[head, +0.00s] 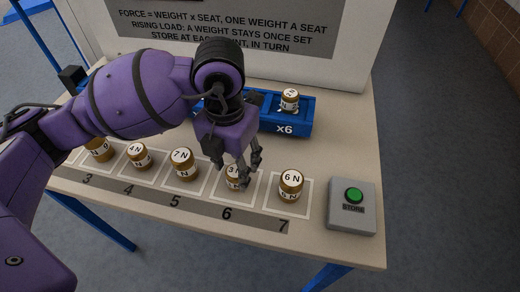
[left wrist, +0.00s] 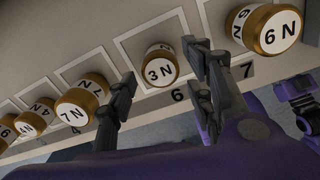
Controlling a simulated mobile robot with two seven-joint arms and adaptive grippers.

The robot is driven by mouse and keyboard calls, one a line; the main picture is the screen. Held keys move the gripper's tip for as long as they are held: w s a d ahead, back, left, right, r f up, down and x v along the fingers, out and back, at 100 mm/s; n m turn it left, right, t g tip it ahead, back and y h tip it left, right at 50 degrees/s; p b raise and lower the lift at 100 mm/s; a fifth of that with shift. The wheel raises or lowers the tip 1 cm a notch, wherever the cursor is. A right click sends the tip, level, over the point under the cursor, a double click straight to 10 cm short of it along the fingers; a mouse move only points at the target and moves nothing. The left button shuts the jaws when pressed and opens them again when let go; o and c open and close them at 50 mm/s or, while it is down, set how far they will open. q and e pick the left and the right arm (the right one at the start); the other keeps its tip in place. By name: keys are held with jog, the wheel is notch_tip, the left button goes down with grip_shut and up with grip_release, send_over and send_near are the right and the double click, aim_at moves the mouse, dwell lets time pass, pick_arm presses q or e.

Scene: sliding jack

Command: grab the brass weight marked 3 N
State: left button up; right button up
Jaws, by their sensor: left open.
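The brass weight marked 3 N (head: 233,182) stands upright on the square numbered 6. In the left wrist view the same weight (left wrist: 160,68) shows its white 3 N top between the two fingertips. My left gripper (head: 241,168) is open just over it, its fingers partly covering the weight in the head view. In the left wrist view the open fingers (left wrist: 161,66) lie to either side of the weight, with gaps visible. I cannot tell how far down they reach.
The 7 N weight (head: 183,164) stands to the left and the 6 N weight (head: 290,186) to the right, both close by. A blue x6 tray (head: 302,118) holding a weight is behind. A grey box with a green button (head: 353,195) stands at right.

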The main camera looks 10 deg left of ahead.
aim_at(232, 170)
pick_arm(q)
jog(key=f, duration=0.4)
jog(key=shift+w+a, duration=0.15)
jog(key=shift+a, duration=0.1)
jog(key=shift+f, duration=0.15)
jog(key=c, duration=0.7)
grip_shut()
pick_arm(e)
jog(key=shift+w+r, duration=0.25)
jog(key=shift+w, duration=0.25)
